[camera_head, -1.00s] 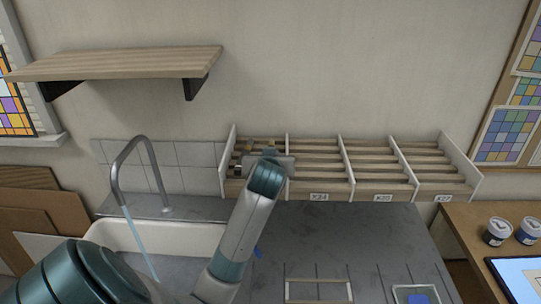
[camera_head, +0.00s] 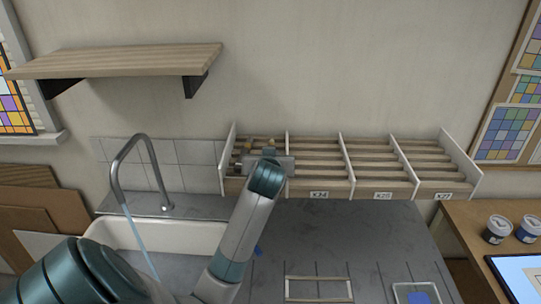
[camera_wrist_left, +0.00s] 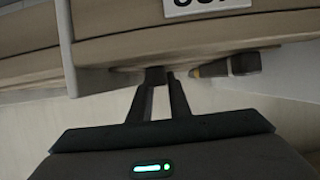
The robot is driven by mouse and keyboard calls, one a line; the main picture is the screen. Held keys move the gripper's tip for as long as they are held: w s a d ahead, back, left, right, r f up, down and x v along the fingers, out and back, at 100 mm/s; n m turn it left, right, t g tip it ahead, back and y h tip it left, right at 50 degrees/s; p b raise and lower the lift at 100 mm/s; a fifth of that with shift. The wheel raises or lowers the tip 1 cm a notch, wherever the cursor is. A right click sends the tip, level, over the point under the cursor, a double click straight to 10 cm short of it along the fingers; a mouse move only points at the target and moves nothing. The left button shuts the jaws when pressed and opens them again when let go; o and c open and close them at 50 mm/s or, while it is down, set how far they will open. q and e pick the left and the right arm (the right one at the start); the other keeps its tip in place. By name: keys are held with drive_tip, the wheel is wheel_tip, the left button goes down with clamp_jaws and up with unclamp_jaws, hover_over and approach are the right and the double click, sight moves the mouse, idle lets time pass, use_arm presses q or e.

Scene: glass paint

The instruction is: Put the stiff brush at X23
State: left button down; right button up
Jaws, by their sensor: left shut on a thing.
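My left gripper (camera_wrist_left: 163,78) is at the front of the leftmost compartment of the wooden rack (camera_head: 303,187), which also shows in the left wrist view (camera_wrist_left: 110,48). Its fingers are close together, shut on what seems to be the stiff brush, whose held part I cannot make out. A dark piece with a tan band (camera_wrist_left: 228,67) lies just right of the fingertips; I cannot tell whether it belongs to the held brush. My wrist hides the leftmost compartment's label in the head view; the wrist view shows only a cut-off label (camera_wrist_left: 205,6). My right gripper is not in view.
White dividers split the slatted rack; visible labels seem to read X24 (camera_head: 319,195), X20 (camera_head: 383,195) and X27 (camera_head: 443,196). Small brownish ends (camera_head: 247,144) show in the leftmost compartment. A sink (camera_head: 115,235) with a running tap (camera_head: 118,170) is left; a shelf (camera_head: 120,62) hangs above.

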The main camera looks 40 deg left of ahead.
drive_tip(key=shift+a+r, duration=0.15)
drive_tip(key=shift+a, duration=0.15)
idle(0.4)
use_arm(q)
drive_tip(key=c, duration=1.3)
unclamp_jaws()
drive_tip(key=shift+c, duration=0.2)
drive_tip(key=o, duration=0.3)
drive_tip(key=shift+o, duration=0.6)
drive_tip(key=shift+s+a, duration=0.15)
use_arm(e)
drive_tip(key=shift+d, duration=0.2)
use_arm(q)
drive_tip(key=shift+r, duration=0.1)
drive_tip(key=shift+c, duration=0.3)
drive_tip(key=shift+w+d+r, duration=0.1)
drive_tip(key=shift+w+d, duration=0.1)
drive_tip(key=shift+c, duration=0.2)
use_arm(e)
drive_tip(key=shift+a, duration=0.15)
